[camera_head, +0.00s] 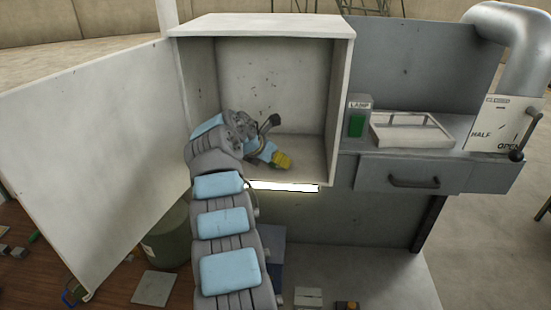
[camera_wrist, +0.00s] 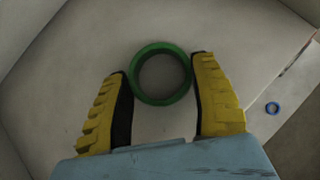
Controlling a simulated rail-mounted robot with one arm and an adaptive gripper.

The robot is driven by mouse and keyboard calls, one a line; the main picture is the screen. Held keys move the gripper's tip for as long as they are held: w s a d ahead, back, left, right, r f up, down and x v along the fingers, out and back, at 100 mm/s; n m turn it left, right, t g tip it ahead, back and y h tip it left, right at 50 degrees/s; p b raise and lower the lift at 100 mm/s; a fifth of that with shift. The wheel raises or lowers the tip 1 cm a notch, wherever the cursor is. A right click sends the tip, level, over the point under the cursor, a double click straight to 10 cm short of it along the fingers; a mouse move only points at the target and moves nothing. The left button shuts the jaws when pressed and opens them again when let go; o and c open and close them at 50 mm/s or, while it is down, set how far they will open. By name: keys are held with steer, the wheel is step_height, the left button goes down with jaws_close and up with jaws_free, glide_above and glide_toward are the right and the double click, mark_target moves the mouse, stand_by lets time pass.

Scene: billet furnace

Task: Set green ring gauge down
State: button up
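The green ring gauge (camera_wrist: 137,89) shows in the wrist view between the two yellow fingertips of my gripper (camera_wrist: 163,76). The black inner pads meet its left and right sides with no clear gap, and its upper part reaches past the fingertips. Its open face is toward the wrist camera, and pale surface shows through the hole. In the head view my gripper (camera_head: 283,161) is low inside the open white cabinet (camera_head: 190,75), near its floor (camera_head: 308,150). The ring cannot be made out in that view. Whether it touches the floor cannot be told.
The cabinet door (camera_head: 90,150) stands open at the left. Right of the cabinet are a green-buttoned lamp box (camera_head: 357,117), a pale tray (camera_head: 377,139) and a drawer (camera_head: 410,174).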

steer(key=shift+o, duration=1.1)
steer(key=shift+r, duration=0.2)
steer(key=b+v, duration=0.4)
steer(key=v, duration=0.8)
